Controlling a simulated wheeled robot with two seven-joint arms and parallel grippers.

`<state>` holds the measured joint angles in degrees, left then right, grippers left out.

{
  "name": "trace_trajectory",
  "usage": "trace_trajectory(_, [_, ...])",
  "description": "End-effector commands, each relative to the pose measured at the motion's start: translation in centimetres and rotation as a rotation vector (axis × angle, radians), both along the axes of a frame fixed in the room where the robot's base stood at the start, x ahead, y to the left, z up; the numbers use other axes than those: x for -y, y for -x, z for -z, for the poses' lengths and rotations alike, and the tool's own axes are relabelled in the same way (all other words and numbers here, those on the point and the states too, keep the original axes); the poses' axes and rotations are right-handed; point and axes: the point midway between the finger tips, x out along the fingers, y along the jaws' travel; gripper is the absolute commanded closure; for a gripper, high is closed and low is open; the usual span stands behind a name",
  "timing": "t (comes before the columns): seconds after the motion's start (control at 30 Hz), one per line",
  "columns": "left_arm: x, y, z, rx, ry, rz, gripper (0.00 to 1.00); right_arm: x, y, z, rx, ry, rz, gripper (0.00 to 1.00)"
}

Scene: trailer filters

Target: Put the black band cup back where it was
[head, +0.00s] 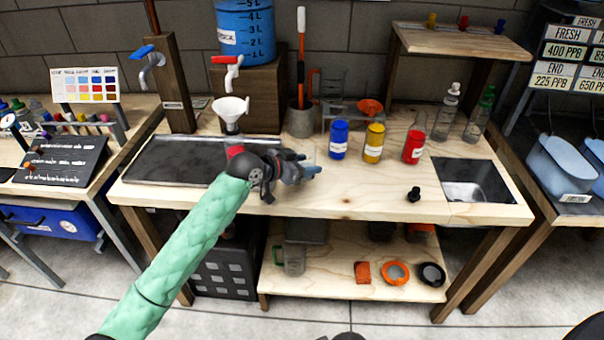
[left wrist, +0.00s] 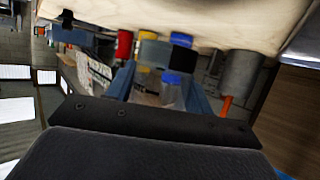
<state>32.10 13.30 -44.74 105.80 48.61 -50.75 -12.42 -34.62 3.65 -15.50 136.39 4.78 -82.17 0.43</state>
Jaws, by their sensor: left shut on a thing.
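My left gripper (head: 304,170) hangs over the front middle of the worktable, with the mat to its left and the bottles beyond it. In the left wrist view its two blue fingers (left wrist: 158,84) close around something small. A black patch (left wrist: 181,40) and a grey patch (left wrist: 154,53) show near the fingertips; they fit the black band cup, but its outline is unclear. My right gripper is not in view.
Blue (head: 339,140), yellow (head: 374,143) and red (head: 414,146) bottles stand behind the gripper. A white funnel (head: 231,109) sits under the tap. A small black stopper (head: 414,194) is at the front right. The tabletop between stopper and gripper is clear.

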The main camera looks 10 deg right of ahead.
Motion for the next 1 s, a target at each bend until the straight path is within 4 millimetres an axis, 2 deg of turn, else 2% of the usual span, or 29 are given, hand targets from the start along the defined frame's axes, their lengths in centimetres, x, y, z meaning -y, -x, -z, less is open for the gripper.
trace_trajectory(0.27, [-0.7, -0.7, 1.1, -0.001, 0.001, 0.001, 0.78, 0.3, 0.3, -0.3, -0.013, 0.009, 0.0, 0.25])
trace_trajectory(0.57, [-0.7, -0.7, 4.3, 0.0, 0.0, 0.0, 0.78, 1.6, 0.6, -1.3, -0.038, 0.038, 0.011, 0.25])
trace_trajectory(0.97, [-0.7, -0.7, 4.9, 0.001, 0.001, 0.0, 0.78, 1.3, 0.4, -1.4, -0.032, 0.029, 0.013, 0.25])
trace_trajectory(1.0, [-0.7, -0.7, 4.8, 0.001, 0.001, 0.0, 0.4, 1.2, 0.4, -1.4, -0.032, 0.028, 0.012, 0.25])
